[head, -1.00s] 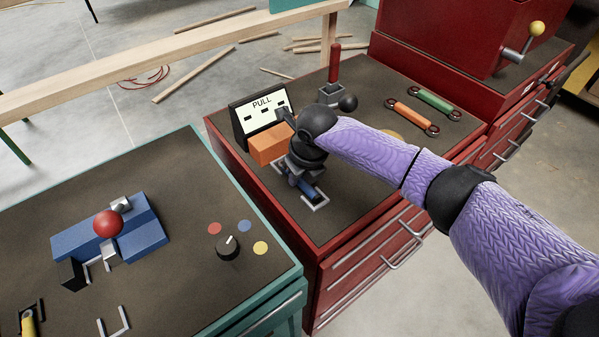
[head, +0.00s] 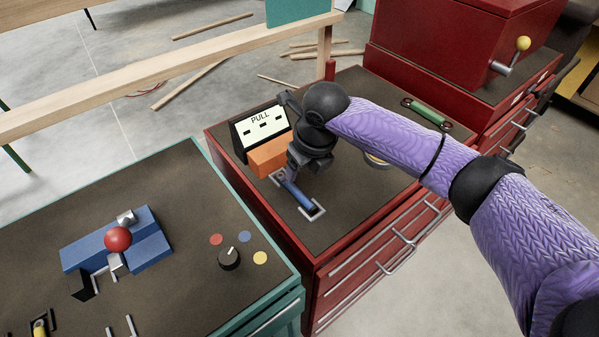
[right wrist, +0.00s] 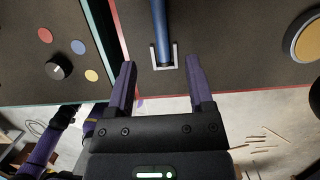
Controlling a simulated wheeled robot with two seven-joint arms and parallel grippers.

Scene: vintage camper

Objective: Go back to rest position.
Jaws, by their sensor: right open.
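My right gripper (head: 297,172) is above the red cabinet's dark top, and my purple sleeved arm reaches in from the right. In the right wrist view its two fingers (right wrist: 161,88) are spread apart with nothing between them. A blue bar handle (head: 297,194) lies below it on the cabinet top, beside a metal bracket. The bar (right wrist: 161,25) and bracket show ahead of the fingertips in the right wrist view, apart from them. My left gripper is not seen in the head view.
An orange block (head: 269,156) and a PULL sign (head: 262,128) stand close to the right gripper. The teal bench (head: 170,290) at left holds a red ball (head: 117,238) on blue blocks and a black knob (head: 229,258).

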